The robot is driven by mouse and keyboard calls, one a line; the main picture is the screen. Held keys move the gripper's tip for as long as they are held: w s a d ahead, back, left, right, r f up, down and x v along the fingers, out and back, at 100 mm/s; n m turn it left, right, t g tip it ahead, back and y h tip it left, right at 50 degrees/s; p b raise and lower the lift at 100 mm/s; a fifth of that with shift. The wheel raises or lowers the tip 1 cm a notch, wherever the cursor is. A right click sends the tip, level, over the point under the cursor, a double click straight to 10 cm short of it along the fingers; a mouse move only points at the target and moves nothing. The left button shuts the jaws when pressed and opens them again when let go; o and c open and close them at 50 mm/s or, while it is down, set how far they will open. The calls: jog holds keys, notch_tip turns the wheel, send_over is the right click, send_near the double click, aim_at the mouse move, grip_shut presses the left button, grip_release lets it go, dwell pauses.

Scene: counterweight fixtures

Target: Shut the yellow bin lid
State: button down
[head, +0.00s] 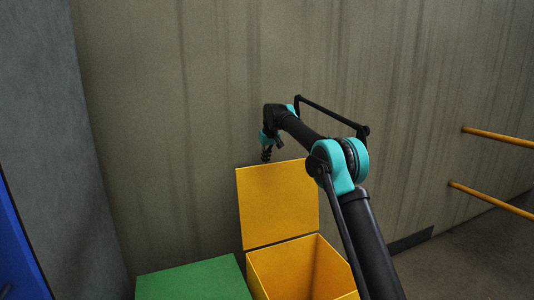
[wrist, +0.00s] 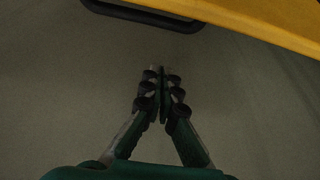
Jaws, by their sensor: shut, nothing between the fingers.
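The yellow bin (head: 270,272) stands open at the lower middle of the head view, and its inside shows. Its yellow lid (head: 277,203) stands raised, nearly upright, at the bin's back edge. My gripper (head: 266,155) points down at the lid's top edge, its tips partly hidden there; I cannot tell whether it touches. In the wrist view my gripper (wrist: 160,72) is shut and empty. A yellow panel edge, likely the lid (wrist: 270,22), crosses the upper right, apart from the fingers in the picture.
A green box or lid (head: 195,281) sits left of the yellow bin. A grey wall (head: 200,120) stands behind. A blue panel (head: 18,240) is at far left, and yellow bars (head: 497,136) stick out at right. A dark bar (wrist: 145,14) shows at the wrist view's top.

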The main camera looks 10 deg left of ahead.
aim_at(268, 165)
jog(key=shift+s+d+f, duration=0.45)
jog(key=shift+s+d, duration=0.05)
jog(key=shift+s, duration=0.2)
jog(key=shift+s+d+f, duration=0.45)
jog(key=shift+s, duration=0.25)
